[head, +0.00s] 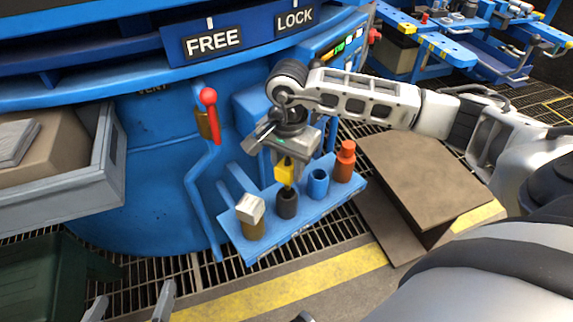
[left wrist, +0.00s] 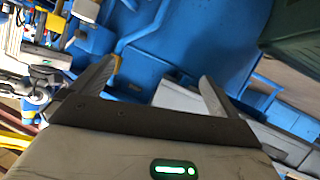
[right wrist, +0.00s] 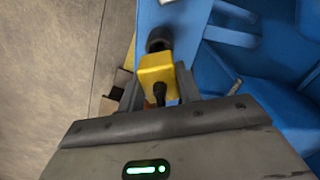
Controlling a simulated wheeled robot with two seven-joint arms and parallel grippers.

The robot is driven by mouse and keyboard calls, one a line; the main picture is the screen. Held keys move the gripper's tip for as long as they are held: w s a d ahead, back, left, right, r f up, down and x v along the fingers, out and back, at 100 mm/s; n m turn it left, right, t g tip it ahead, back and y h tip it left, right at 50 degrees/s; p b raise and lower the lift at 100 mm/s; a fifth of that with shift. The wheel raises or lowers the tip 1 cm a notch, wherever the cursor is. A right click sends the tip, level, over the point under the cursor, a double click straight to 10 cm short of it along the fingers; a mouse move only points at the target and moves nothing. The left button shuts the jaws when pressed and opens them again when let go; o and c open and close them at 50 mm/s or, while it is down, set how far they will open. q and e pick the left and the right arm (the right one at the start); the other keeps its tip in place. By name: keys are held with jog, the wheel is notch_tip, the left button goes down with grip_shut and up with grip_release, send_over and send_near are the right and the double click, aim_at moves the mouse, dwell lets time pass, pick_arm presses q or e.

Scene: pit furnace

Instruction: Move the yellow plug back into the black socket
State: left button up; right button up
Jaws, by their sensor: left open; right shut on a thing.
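The yellow plug (head: 285,171) is in my right gripper (head: 289,160), which is shut on it. The plug is right above the black socket (head: 287,203) on the blue shelf. In the right wrist view the yellow plug (right wrist: 159,75) sits between the fingers (right wrist: 160,90), with the black socket (right wrist: 158,40) just beyond it. I cannot tell whether the plug's lower end touches or enters the socket. My left gripper (head: 132,306) is open and empty at the lower left of the head view; its open fingers also show in the left wrist view (left wrist: 154,85).
The blue shelf (head: 268,243) also bears a white-topped plug (head: 250,210), an empty blue socket (head: 318,182) and an orange plug (head: 345,158). A red-knobbed lever (head: 209,98) stands behind. Brown boxes (head: 425,180) lie to the right, a grey tray (head: 112,150) to the left.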

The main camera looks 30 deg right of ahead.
aim_at(287, 188)
notch_tip(287, 188, down, 4)
jog(key=shift+r+b, duration=0.1)
jog(key=shift+b, duration=1)
jog(key=shift+f, duration=0.4)
pick_arm(q)
jog(key=shift+d+r+t+h, duration=0.25)
jog(key=shift+r+t+h, duration=0.05)
jog(key=shift+r, duration=0.3)
jog(key=shift+d+r+t+h, duration=0.25)
jog(key=shift+r+t+h, duration=0.05)
jog(key=shift+r, duration=0.25)
jog(key=shift+f+b, duration=0.3)
jog(key=shift+f, duration=0.05)
pick_arm(e)
jog(key=shift+a, duration=0.1)
pick_arm(q)
jog(key=shift+s+f, duration=0.1)
jog(key=shift+f, duration=0.05)
